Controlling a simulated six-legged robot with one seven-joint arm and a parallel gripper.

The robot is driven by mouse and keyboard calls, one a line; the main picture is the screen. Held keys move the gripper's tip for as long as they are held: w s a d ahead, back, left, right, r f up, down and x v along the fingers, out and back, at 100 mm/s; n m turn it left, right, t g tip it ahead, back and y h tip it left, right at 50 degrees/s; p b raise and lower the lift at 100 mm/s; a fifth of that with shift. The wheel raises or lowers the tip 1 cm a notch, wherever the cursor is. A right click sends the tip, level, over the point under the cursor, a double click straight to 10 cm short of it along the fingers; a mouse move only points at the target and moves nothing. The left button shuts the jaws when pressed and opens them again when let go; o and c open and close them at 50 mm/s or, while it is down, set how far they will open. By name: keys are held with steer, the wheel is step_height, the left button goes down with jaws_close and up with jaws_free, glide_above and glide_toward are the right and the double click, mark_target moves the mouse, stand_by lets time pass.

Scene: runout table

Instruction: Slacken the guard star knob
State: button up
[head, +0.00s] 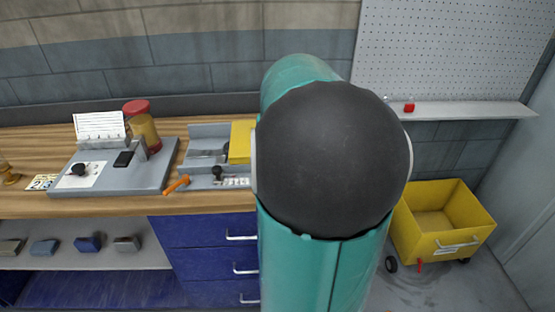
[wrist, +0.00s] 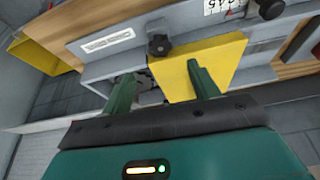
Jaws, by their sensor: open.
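A black star knob (wrist: 158,45) shows in the wrist view at the edge of the yellow guard (wrist: 225,58). The guard also shows in the head view (head: 240,142), partly behind my arm; I cannot make out the star knob there. My gripper (wrist: 162,84) is open and empty, one finger on each side in the wrist view. The right finger overlaps the yellow guard in the picture. The knob appears beyond the fingertips, between them across the picture; contact is not seen. My arm hides the gripper in the head view.
A second black knob (wrist: 270,8) sits by a number scale. In the head view, an orange handle (head: 177,184) projects at the bench front. A grey plate (head: 150,180) carries a red-lidded jar (head: 142,127). A yellow bin (head: 443,220) stands on the floor at right.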

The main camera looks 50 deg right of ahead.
steer(key=x, duration=0.9)
steer(key=shift+w+a, duration=0.1)
steer(key=c, duration=1)
